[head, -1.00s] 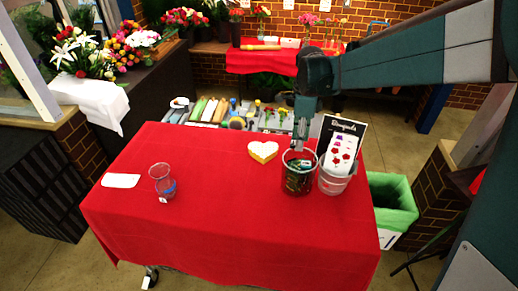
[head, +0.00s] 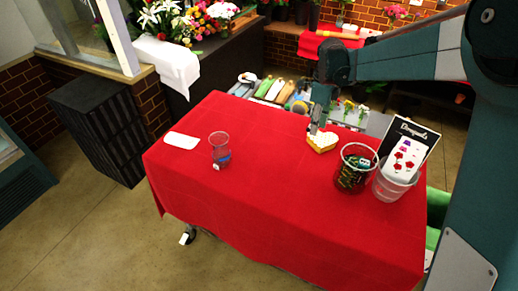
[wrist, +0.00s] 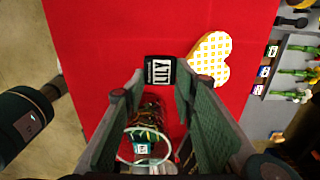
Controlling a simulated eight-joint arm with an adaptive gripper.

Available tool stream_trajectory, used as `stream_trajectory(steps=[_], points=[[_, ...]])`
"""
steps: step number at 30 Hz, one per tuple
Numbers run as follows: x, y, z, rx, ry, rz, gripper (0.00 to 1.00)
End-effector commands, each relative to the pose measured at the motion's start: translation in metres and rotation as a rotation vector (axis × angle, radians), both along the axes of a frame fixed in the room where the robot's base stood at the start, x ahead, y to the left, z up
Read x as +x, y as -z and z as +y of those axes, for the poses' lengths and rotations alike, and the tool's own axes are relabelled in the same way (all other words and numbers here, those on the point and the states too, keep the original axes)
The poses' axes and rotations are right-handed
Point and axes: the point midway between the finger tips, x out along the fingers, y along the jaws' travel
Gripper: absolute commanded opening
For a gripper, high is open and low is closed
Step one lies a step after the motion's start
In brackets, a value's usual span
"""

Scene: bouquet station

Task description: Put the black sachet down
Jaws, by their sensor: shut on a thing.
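My gripper (wrist: 160,80) is shut on a black sachet (wrist: 160,72) with a white "LILY" label, held between the fingertips in the wrist view. In the head view my gripper (head: 315,126) hangs over the red-clothed table (head: 270,200), near the back edge, just left of the heart-shaped box (head: 323,141). The sachet shows there only as a small dark and pale patch. In the wrist view the sachet is left of the yellow-checked heart box (wrist: 210,58); its height above the cloth is unclear.
A glass bucket (head: 348,185) of dark sachets stands right of the heart box, beside a bucket (head: 388,190) with flower-printed cards and a black sign (head: 412,135). A clear cup (head: 220,150) and a white sheet (head: 182,140) are at left. The table's middle is clear.

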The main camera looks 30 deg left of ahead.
Motion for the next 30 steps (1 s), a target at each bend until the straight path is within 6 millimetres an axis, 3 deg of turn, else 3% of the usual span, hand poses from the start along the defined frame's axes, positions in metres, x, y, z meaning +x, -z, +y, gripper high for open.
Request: stream_trajectory(steps=[1, 12, 18, 24, 30], points=[[0.001, 0.006, 0.017, 0.0, -0.003, 0.0, 0.21], [-0.001, 0.047, 0.133, 0.0, -0.009, 0.0, 0.21], [-0.009, 0.068, 0.187, 0.0, -0.009, 0.001, 0.21], [-0.016, 0.081, 0.218, 0.0, -0.009, 0.001, 0.21], [-0.018, 0.085, 0.228, 0.0, -0.008, 0.001, 0.21]])
